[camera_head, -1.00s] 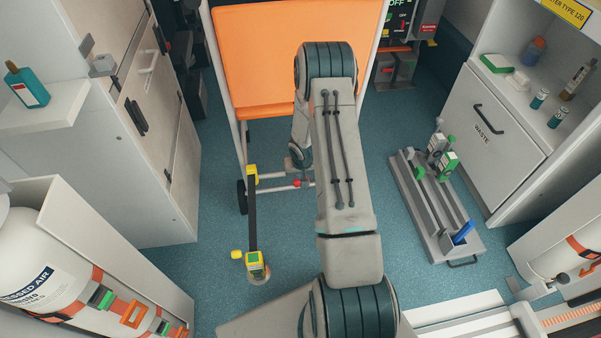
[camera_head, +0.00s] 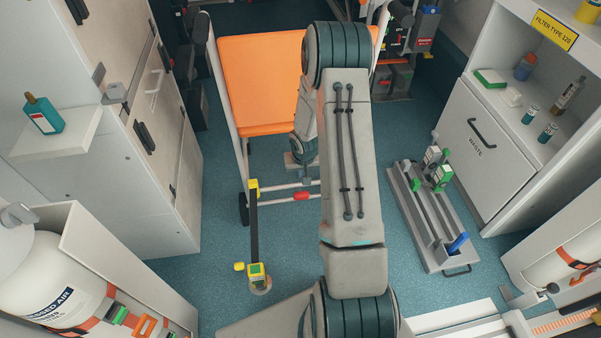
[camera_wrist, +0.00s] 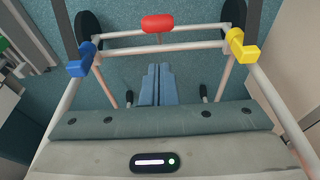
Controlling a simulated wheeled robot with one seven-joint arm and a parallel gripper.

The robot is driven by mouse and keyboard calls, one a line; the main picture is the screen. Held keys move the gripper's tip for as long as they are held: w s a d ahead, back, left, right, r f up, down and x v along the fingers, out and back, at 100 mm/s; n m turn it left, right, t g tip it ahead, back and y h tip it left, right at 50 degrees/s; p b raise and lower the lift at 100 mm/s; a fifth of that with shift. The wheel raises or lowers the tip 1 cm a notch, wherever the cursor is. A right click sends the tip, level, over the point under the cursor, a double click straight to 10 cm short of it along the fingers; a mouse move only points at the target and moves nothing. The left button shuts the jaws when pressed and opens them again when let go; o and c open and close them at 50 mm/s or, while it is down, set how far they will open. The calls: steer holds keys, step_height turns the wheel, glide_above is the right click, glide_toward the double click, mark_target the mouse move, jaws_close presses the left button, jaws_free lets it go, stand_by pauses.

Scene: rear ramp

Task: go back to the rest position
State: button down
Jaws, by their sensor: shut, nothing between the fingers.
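My gripper (camera_wrist: 157,72) is in the lower middle of the wrist view, its two blue-grey fingers side by side, shut and empty. Beyond it are the white tube frame of the orange stretcher chair, a red pedal (camera_wrist: 158,23), a blue clip (camera_wrist: 81,60) and a yellow clip (camera_wrist: 243,47). My arm hides part of the chair. The fingertips are too small to make out there.
A dark strap (camera_head: 254,225) with yellow ends hangs at the chair's front left. White cabinets flank both sides.

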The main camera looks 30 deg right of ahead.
steer(key=s+a+r+p, duration=0.2)
steer(key=s+r+p, duration=0.15)
steer(key=r, duration=0.85)
steer(key=s+a+r+n+h+p, duration=0.15)
steer(key=r+p, duration=0.35)
steer(key=r, duration=0.7)
steer(key=s+a+r+p, duration=0.3)
steer(key=r+p, duration=0.2)
steer(key=r, duration=0.7)
steer(key=s+a+r+p, duration=0.3)
steer(key=s+r+p, duration=0.1)
steer(key=s+r, duration=0.2)
steer(key=s+a+r+n+y+p, duration=0.1)
steer(key=s+a+r+p, duration=0.2)
steer(key=s+r, duration=0.3)
steer(key=s+a+r+y+p, duration=0.1)
steer(key=s+a+r+p, duration=0.2)
steer(key=r, duration=0.8)
steer(key=s+p, duration=0.2)
steer(key=s, duration=0.1)
steer(key=shift+s+a+r+n, duration=0.1)
steer(key=shift+a+n, duration=0.05)
steer(key=shift+n, duration=0.1)
